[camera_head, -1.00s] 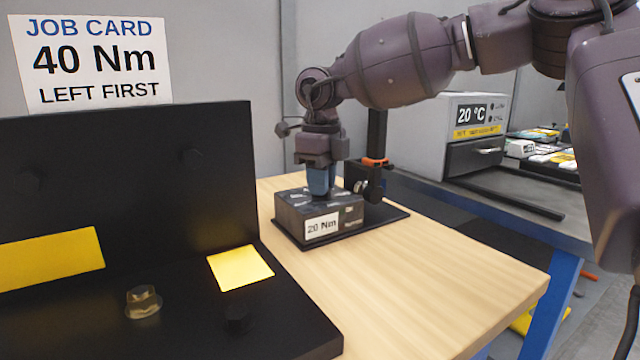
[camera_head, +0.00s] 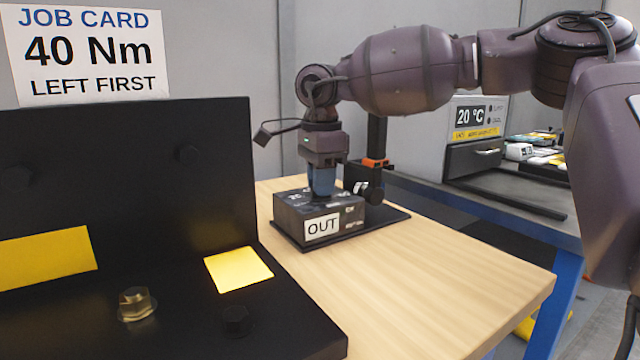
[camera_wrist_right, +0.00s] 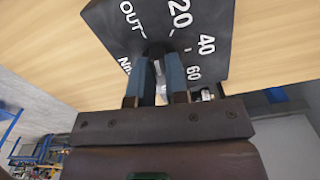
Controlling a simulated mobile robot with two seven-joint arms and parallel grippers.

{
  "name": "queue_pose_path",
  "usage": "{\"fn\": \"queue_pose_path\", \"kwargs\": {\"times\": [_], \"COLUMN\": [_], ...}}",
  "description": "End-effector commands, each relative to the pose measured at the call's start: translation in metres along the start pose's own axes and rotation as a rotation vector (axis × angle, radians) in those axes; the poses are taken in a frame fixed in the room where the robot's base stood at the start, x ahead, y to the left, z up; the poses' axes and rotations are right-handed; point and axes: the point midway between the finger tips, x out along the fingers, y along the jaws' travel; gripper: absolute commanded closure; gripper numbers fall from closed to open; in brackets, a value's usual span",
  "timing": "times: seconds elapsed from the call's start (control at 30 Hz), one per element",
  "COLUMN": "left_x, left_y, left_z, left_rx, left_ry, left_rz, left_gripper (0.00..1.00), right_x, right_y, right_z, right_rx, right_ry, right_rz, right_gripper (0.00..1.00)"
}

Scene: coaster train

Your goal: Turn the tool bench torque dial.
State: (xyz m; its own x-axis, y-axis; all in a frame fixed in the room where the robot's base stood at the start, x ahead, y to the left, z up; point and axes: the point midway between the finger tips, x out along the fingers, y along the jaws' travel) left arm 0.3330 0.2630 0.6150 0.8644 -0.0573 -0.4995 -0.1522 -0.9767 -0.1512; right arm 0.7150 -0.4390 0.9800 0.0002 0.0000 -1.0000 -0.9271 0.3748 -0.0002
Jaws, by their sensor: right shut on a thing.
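The torque dial box (camera_head: 350,217) is a dark box on a black base plate on the wooden bench. Its white front label reads "OUT". My right gripper (camera_head: 322,192) points straight down onto the top of the box. In the right wrist view its blue fingers (camera_wrist_right: 160,75) are shut on the dial's knob (camera_wrist_right: 155,52), which is mostly hidden between them. The scale on the box top (camera_wrist_right: 175,30) shows OUT, 20, 40, 60 and Nm. The job card (camera_head: 85,55) reads "40 Nm LEFT FIRST". My left gripper is out of view.
A black fixture (camera_head: 110,190) with yellow patches and a brass-coloured bolt (camera_head: 137,304) stands at left. A black post with an orange ring (camera_head: 375,162) stands behind the box. The bench's front right (camera_head: 450,280) is clear.

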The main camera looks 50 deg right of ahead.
Motion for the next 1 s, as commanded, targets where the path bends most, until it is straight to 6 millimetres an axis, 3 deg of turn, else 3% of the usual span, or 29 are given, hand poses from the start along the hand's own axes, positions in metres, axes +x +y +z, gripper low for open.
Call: {"fn": "queue_pose_path", "kwargs": {"times": [0.43, 1.0], "left_x": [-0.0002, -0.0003], "left_y": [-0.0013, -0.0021], "left_z": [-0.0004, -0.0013], "left_rx": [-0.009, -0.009], "left_ry": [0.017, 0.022], "left_rz": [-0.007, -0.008], "left_gripper": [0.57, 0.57], "right_x": [0.0007, 0.0002], "right_y": [-0.0002, 0.0000], "right_z": [0.0000, -0.0002], "right_rx": [-0.268, -0.324], "right_ry": [0.001, 0.001], "right_rz": [0.001, 0.001], "right_gripper": [1.00, 1.00]}}
